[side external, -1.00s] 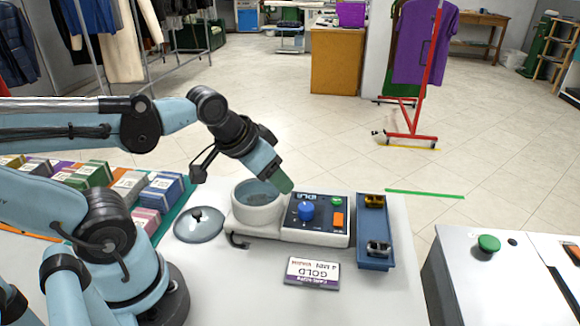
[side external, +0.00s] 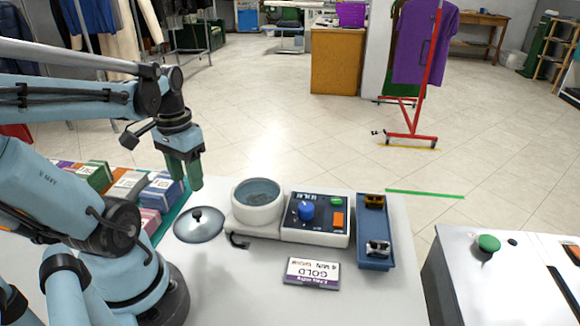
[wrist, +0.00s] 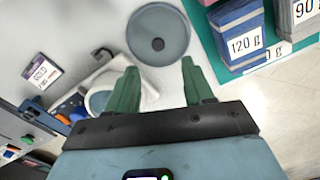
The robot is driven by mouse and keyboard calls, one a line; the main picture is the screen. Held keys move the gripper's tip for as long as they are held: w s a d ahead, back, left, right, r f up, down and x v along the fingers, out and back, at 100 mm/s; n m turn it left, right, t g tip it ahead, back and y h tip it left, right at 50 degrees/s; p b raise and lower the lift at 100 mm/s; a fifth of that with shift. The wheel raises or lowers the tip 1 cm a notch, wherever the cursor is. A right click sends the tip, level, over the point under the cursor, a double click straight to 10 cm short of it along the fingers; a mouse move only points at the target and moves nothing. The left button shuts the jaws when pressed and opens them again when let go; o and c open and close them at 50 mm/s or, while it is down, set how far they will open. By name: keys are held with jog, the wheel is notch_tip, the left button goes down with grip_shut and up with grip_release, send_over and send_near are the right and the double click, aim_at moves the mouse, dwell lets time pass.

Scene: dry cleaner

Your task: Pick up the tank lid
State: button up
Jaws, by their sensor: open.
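The tank lid (side external: 199,224) is a round grey-blue glassy disc with a dark knob at its centre. It lies on the white table just left of the round tank (side external: 257,203). In the wrist view the lid (wrist: 158,34) is ahead of the fingertips, with its knob in line with the gap between them. My gripper (side external: 187,186) points down above and behind the lid in the side view, apart from it. Its green fingers (wrist: 160,76) are spread with nothing between them. The tank is open on top.
A control box (side external: 317,218) with a blue knob adjoins the tank. A blue tray (side external: 374,243) stands to its right, and a GOLD card (side external: 312,273) lies in front. Labelled packs (side external: 160,192) stand left of the lid on a green mat.

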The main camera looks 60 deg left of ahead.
aim_at(197, 213)
jog(key=shift+w+d+f, duration=0.1)
jog(key=shift+f, duration=2.2)
jog(key=shift+w+d+f, duration=0.1)
jog(key=shift+f, duration=2.2)
jog(key=shift+c, duration=0.2)
grip_shut()
